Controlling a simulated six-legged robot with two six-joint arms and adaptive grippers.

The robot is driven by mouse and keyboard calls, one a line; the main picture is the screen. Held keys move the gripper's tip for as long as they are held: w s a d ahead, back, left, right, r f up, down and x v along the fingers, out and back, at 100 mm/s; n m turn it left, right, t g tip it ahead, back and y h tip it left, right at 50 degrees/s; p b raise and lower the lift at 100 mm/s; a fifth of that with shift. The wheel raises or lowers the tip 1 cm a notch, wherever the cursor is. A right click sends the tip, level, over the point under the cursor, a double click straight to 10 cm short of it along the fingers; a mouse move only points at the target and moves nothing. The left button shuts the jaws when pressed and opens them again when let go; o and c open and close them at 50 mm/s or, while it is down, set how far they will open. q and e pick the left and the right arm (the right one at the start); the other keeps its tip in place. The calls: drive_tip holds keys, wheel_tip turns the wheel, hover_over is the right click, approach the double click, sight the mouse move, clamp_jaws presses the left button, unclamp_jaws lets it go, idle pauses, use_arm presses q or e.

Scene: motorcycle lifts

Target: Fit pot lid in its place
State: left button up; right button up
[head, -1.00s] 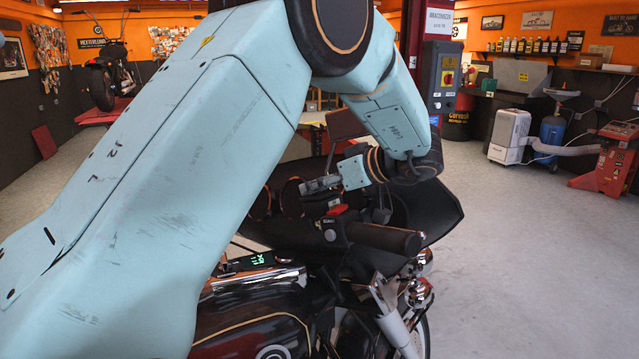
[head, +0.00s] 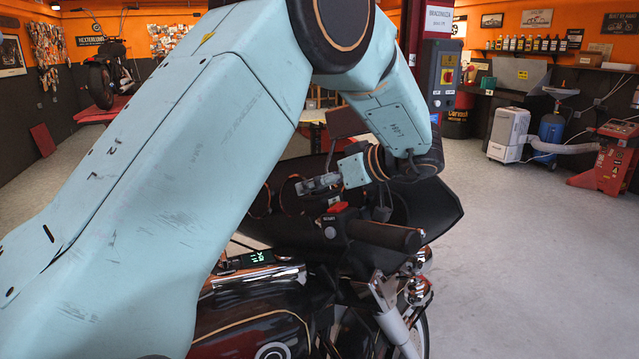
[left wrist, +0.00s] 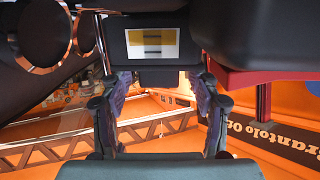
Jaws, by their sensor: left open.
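No pot lid or pot can be made out in either view. My left gripper (head: 316,184) is over the motorcycle's handlebar area, in front of the dark fairing (head: 425,212). In the left wrist view my left gripper (left wrist: 158,112) has its two fingers wide apart, with nothing held between them. Beyond the fingers is a dark panel with a white and yellow label (left wrist: 152,43). Round copper-rimmed gauges (left wrist: 42,32) are at the upper left there. My right gripper is not in view.
The motorcycle's black handgrip (head: 385,236) and red switch (head: 337,207) are just below the gripper. A lift post with a control box (head: 446,75) stands behind. Open grey floor (head: 530,250) lies to the right. A red machine (head: 605,160) stands at the far right.

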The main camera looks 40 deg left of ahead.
use_arm(q)
drive_tip(key=v, duration=1.1)
drive_tip(key=shift+d+r, duration=0.2)
drive_tip(key=shift+d, duration=0.15)
drive_tip(key=shift+w, duration=0.15)
drive_tip(key=shift+f, duration=0.1)
